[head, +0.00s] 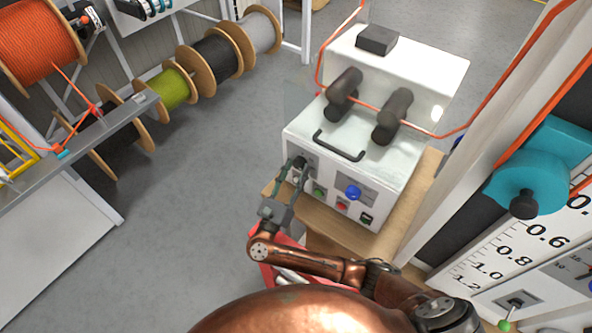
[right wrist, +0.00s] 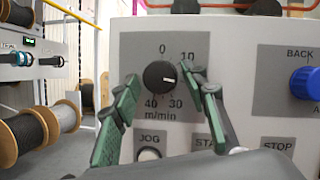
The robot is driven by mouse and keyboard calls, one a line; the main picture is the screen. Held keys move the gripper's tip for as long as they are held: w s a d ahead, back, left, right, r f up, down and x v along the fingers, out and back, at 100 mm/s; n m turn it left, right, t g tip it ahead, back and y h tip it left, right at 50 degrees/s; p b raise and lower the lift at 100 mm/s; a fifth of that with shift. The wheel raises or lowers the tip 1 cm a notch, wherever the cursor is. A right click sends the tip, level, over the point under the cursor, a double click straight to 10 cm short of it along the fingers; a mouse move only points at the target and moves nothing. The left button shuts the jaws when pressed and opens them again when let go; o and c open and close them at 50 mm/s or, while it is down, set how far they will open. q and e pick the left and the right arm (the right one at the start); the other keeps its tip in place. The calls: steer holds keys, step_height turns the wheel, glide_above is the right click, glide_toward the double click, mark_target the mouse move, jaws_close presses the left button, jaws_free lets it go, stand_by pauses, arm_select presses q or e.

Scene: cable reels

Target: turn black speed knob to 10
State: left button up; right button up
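The black speed knob (right wrist: 159,76) is on the front panel of the white machine (head: 395,191), on a grey plate marked 0, 10, 30, 40 and m/min. Its white pointer mark faces right and slightly down, between the 10 and the 30; a finger covers that part of the scale. My right gripper (right wrist: 160,80) has one green-padded finger on each side of the knob, with small gaps seeming to show. In the head view my right gripper (head: 291,180) is at the panel's upper left, partly hiding the knob (head: 300,162). My left gripper is not in view.
A blue knob (head: 353,193) is to the right on the panel. Below are the green start button (head: 319,191), red stop button (head: 342,205) and white jog button (right wrist: 149,154). A black handle (head: 339,145) is above. Cable reels (head: 215,59) stand at the left.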

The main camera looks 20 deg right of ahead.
steer(key=c, duration=0.9)
steer(key=shift+s+n, duration=0.1)
steer(key=shift+n, duration=0.3)
steer(key=shift+n+y+p, duration=0.4)
steer(key=shift+n+p, duration=0.15)
steer(key=shift+n, duration=0.15)
steer(key=shift+d+r+n+t+y+p, duration=0.1)
steer(key=shift+n+t+y+p, duration=0.25)
steer(key=shift+n, duration=0.15)
steer(key=n+y+p, duration=0.1)
steer(key=n+p, duration=0.1)
steer(key=p, duration=0.2)
steer(key=n+y+p, duration=0.1)
steer(key=n+p, duration=0.2)
steer(key=p, duration=0.1)
steer(key=n+y+p, duration=0.1)
steer(key=n+p, duration=0.2)
steer(key=p, duration=0.1)
steer(key=shift+s+r+y, duration=0.1)
steer(key=shift+r+y, duration=0.15)
steer(key=shift+r, duration=0.05)
steer(key=shift+f+n+y+p, duration=0.15)
steer(key=shift+n+y+p, duration=0.15)
steer(key=shift+n+p, duration=0.45)
